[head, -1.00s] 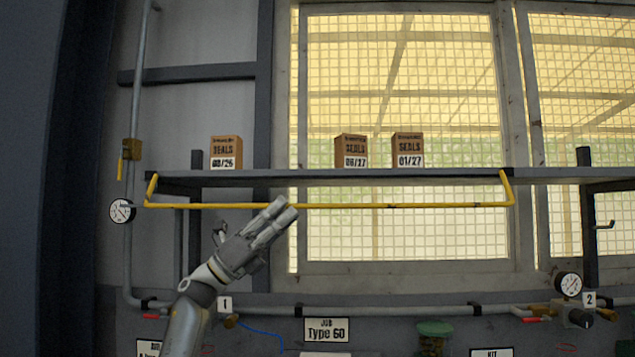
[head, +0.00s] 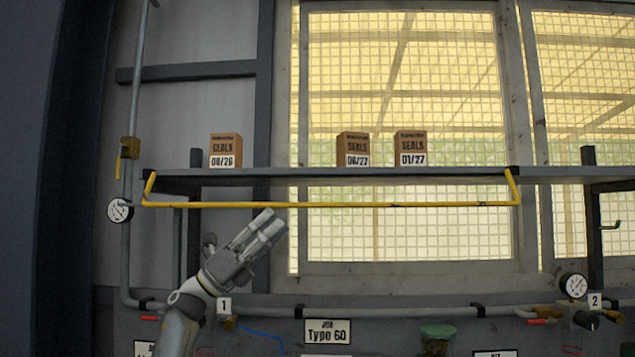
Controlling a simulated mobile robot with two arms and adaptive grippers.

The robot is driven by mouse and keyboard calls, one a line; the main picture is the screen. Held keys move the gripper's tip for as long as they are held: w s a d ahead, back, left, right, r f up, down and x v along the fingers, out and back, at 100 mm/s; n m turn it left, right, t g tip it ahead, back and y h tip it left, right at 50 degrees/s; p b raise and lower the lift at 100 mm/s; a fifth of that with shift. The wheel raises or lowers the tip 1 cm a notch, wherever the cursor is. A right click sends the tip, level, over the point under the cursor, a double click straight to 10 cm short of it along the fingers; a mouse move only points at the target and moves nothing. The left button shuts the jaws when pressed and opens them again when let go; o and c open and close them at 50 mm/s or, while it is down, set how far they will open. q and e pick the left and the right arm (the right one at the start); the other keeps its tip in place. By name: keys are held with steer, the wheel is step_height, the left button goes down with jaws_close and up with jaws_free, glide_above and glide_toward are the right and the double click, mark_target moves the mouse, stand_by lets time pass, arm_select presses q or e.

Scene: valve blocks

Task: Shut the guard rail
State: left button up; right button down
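The yellow guard rail (head: 350,204) is a long thin bar with a short bent arm at each end. It hangs level just below the front edge of the grey shelf (head: 440,179). My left gripper (head: 274,222) is below the bar, left of its middle, pointing up and to the right. Its two fingers lie close side by side with nothing seen between them. A small gap shows between its fingertips and the bar in the picture; how far apart they are in depth is unclear. My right gripper is not in view.
Three brown seals boxes (head: 226,150) (head: 353,149) (head: 411,148) stand on the shelf. A gauge (head: 120,210) and a vertical pipe are at the left. Another gauge (head: 573,286) and a low pipe (head: 400,312) run below. A meshed window is behind.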

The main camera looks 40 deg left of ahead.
arm_select(q)
steer(key=v, duration=1)
steer(key=shift+a+f, duration=0.3)
steer(key=shift+d, duration=0.1)
